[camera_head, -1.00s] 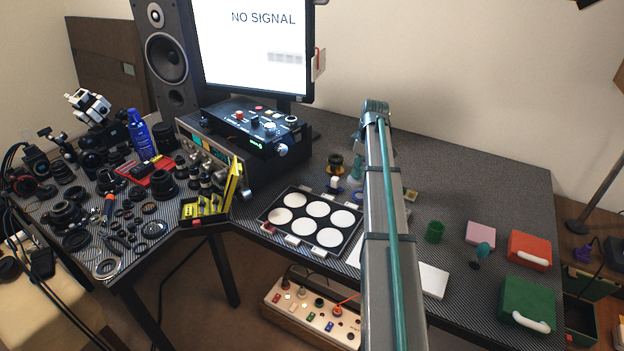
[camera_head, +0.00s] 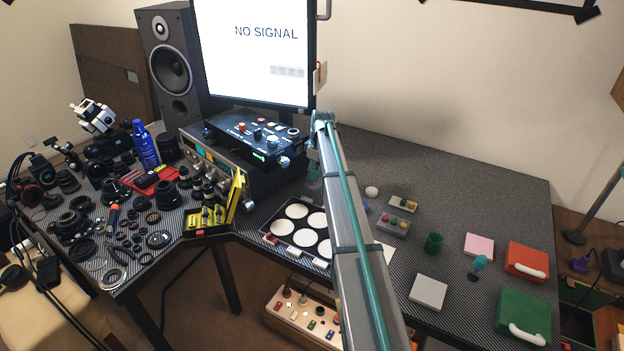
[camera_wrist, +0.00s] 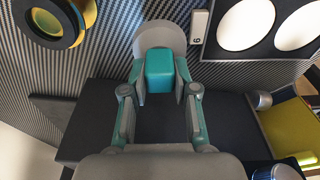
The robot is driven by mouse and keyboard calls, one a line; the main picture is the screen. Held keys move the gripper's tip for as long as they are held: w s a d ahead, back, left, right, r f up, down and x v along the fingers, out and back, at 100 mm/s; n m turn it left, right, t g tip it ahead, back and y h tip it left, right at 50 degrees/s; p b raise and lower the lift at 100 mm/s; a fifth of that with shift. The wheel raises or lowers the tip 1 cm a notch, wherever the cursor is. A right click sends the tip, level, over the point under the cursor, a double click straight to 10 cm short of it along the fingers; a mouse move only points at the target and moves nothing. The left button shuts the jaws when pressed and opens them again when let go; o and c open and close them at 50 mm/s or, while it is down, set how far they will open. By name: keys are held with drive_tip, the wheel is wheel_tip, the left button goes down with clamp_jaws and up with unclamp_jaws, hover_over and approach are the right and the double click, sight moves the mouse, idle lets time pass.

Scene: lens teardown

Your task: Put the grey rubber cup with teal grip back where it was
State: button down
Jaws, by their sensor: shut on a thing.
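In the wrist view my gripper (camera_wrist: 160,88) is shut on the grey rubber cup (camera_wrist: 160,35), with its fingers at either side of the teal grip (camera_wrist: 160,70). The grey rounded part of the cup points away from the gripper, over the carbon-patterned table (camera_wrist: 120,55). I cannot tell whether the cup touches the table. In the head view my arm covers the cup and the gripper's fingers.
A black panel (camera_head: 267,228) with several white discs lies left of my arm; it shows at the wrist view's upper right (camera_wrist: 205,52). A gold-rimmed ring (camera_wrist: 57,22) is near the cup. The control box (camera_head: 250,135) stands behind. The table's back right is clear.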

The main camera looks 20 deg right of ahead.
drive_tip(key=shift+w+a+f+p, duration=0.1)
drive_tip(key=shift+f+p, duration=0.45)
drive_tip(key=shift+f, duration=1.3)
drive_tip(key=shift+w+a+f, duration=0.1)
drive_tip(key=shift+w+f, duration=0.1)
drive_tip(key=shift+f, duration=0.1)
drive_tip(key=shift+f, duration=0.1)
drive_tip(key=c, duration=0.9)
unclamp_jaws()
drive_tip(key=r, duration=0.4)
drive_tip(key=s+r+b, duration=0.1)
drive_tip(key=r, duration=0.3)
drive_tip(key=d+r, duration=0.1)
drive_tip(key=r, duration=0.3)
drive_tip(key=shift+s+r+b, duration=0.1)
drive_tip(key=shift+s+b, duration=0.15)
drive_tip(key=shift+b, duration=0.1)
